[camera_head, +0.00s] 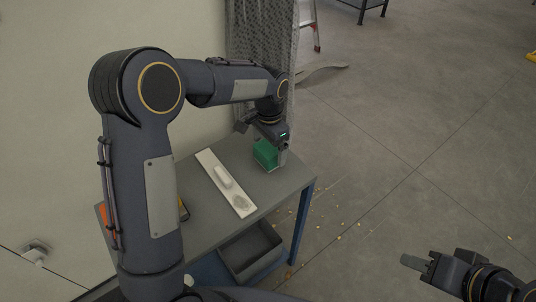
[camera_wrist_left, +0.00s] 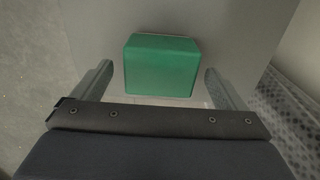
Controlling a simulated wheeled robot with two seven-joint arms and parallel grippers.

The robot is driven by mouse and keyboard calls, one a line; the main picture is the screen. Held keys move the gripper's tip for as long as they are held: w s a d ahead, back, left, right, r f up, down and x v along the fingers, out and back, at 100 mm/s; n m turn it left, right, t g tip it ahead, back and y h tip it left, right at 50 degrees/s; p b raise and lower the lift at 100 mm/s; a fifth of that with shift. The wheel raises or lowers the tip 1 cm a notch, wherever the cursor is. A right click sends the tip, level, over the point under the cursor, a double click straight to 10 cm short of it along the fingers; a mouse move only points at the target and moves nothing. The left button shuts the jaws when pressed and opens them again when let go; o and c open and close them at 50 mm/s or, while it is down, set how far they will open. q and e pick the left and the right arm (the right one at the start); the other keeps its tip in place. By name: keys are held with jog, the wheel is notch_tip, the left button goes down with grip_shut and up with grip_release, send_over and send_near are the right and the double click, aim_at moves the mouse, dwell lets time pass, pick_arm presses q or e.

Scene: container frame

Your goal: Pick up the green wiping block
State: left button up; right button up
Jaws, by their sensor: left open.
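The green wiping block (camera_head: 265,154) sits on the grey table near its far end. My left gripper (camera_head: 269,144) is right at it, pointing down, and partly hides it in the head view. In the left wrist view, the block (camera_wrist_left: 161,66) lies between the two fingers of the open left gripper (camera_wrist_left: 159,70), with a gap on each side. The fingers do not appear to touch it. My right gripper (camera_head: 418,262) is at the lower right of the head view, away from the table, and its finger opening is not clear.
A white board (camera_head: 222,172) with a raised handle-like piece lies on the table (camera_head: 198,222) beside the block. A grey bin (camera_head: 250,252) is below the tabletop. A grey patterned panel (camera_head: 262,45) stands behind the table. Small yellow bits lie on the floor.

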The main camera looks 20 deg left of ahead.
aim_at(268, 147)
pick_arm(q)
notch_tip(268, 147, down, 4)
jog(key=shift+a+r, duration=0.1)
jog(key=shift+r, duration=0.15)
jog(key=shift+s, duration=0.1)
jog(key=c, duration=1.1)
jog(key=shift+r, duration=0.1)
jog(key=shift+r, duration=0.6)
jog(key=s+d+r, duration=0.9)
jog(key=s+r, duration=0.2)
jog(key=shift+r+b, duration=0.35)
jog(key=shift+b, duration=0.05)
